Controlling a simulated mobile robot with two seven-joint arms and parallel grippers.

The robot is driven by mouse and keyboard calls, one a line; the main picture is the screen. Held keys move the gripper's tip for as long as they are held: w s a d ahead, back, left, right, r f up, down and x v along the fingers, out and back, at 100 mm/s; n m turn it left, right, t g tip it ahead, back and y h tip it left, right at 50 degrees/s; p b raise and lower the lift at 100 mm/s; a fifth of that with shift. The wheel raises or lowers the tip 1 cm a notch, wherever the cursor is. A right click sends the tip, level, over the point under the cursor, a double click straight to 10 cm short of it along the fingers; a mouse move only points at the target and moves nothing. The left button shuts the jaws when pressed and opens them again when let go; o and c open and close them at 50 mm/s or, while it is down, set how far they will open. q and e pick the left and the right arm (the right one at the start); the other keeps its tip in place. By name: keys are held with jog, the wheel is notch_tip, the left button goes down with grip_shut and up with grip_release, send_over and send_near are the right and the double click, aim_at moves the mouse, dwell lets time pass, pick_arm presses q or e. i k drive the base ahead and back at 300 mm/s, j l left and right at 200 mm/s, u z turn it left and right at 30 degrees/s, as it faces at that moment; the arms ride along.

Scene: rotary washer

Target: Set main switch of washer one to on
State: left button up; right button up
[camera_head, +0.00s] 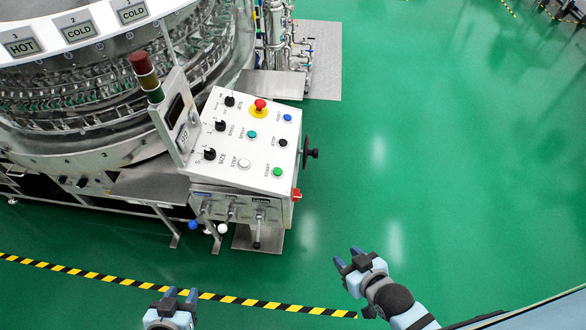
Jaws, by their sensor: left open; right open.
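Washer one's white control panel (232,178) stands tilted beside the large steel rotary washer (62,112). A small red switch (296,194) sits on the panel box's lower right edge; it may be the main switch, but its on or off position is too small to read. My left gripper (181,293) is open and empty at the bottom, below the panel and apart from it. My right gripper (346,258) is open and empty, to the lower right of the panel, with floor between it and the red switch.
The panel bears several black knobs, coloured buttons and a red emergency button (260,104) on yellow. A black handwheel (312,153) sticks out on its right. A signal lamp (143,68) rises at its left. A yellow-black floor stripe (110,283) runs in front. Green floor at right is clear.

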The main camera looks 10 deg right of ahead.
aim_at(297, 194)
jog(key=k+l+z, duration=0.1)
jog(key=k+l, duration=0.15)
jog(key=k, duration=0.25)
jog(key=k+l, duration=0.3)
jog(key=k, duration=0.15)
jog(key=z, duration=0.05)
